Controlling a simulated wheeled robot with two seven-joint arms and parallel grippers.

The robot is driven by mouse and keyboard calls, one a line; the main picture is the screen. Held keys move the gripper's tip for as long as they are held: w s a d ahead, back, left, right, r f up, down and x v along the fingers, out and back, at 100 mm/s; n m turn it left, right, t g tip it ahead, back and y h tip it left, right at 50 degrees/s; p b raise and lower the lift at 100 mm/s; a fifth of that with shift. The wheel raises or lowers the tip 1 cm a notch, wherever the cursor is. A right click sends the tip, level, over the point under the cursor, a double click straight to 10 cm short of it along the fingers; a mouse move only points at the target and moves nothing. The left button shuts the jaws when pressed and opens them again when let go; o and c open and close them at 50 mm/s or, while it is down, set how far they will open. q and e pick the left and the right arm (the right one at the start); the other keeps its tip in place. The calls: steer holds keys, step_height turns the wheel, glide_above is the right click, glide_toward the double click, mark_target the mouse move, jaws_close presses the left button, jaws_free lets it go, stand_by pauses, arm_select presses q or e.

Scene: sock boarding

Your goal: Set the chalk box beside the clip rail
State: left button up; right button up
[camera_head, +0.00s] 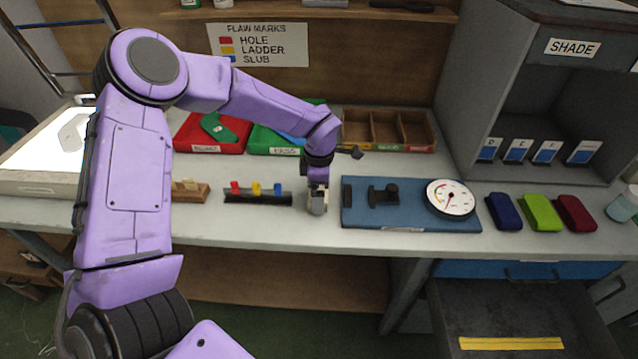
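The clip rail (258,198) is a dark bar on the bench with a red, a yellow and a blue clip standing on it. Left of it, a small gap apart, is a low wooden box (190,194) with pale pieces in it, apparently the chalk box. My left forearm covers the box's left end. My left gripper (317,207) points down just right of the rail, low over the bench. Its fingers are small and seen edge-on, so I cannot tell whether they are open or hold anything. My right gripper is out of view.
A blue board (412,222) with a round dial (450,199) lies right of my gripper. Red (186,145) and green (262,150) trays and a wooden divided tray (436,137) stand behind. Coloured rolls (541,212) lie at the right. A lit panel (40,160) is at far left.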

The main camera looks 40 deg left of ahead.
arm_select(q)
step_height(320, 180, up, 12)
stand_by(0.3)
steer(key=shift+d+r, duration=0.1)
